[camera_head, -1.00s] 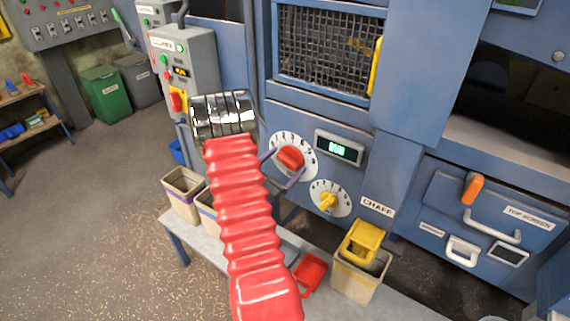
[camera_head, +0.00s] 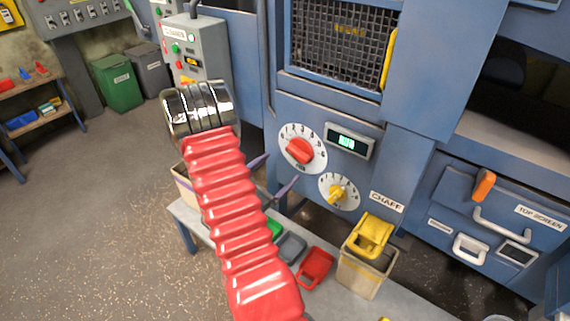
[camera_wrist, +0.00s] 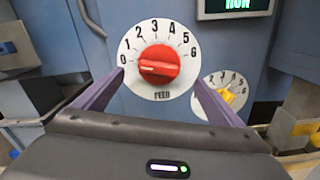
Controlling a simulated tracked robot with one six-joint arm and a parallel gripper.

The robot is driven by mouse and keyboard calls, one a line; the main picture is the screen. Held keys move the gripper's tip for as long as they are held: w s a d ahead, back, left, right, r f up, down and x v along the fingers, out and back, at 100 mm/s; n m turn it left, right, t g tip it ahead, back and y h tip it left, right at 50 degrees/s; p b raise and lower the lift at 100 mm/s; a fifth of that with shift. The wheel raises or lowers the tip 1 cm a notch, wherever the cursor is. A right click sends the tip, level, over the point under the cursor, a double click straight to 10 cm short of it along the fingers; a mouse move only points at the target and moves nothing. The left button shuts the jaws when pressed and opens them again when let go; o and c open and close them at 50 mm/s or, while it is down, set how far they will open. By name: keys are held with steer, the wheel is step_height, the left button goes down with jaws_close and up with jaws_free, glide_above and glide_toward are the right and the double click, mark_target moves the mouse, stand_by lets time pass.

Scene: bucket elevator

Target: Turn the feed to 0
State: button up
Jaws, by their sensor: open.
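The feed dial (camera_head: 303,134) is a white disc numbered 0 to 6 on the blue machine front. Its red knob (camera_head: 299,151) sits at the centre. In the wrist view the red knob (camera_wrist: 159,65) has a white mark on its left side, pointing left, close to the 0. My gripper (camera_head: 276,172) has purple fingers spread apart. It is open and empty, and stands off to the lower left of the knob in the head view. In the wrist view the fingers frame the dial's lower part, nearer the camera, with no visible contact.
A smaller dial with a yellow knob (camera_head: 338,196) lies below right of the feed dial. A lit display (camera_head: 347,141) is above it. A bench (camera_head: 187,213) below holds a bin with a yellow scoop (camera_head: 371,236) and a red scoop (camera_head: 316,267). A grey control box (camera_head: 203,50) stands left.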

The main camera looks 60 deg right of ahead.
steer(key=a, duration=0.4)
steer(key=shift+w+a, duration=0.25)
steer(key=shift+w, duration=0.1)
steer(key=shift+f, duration=0.15)
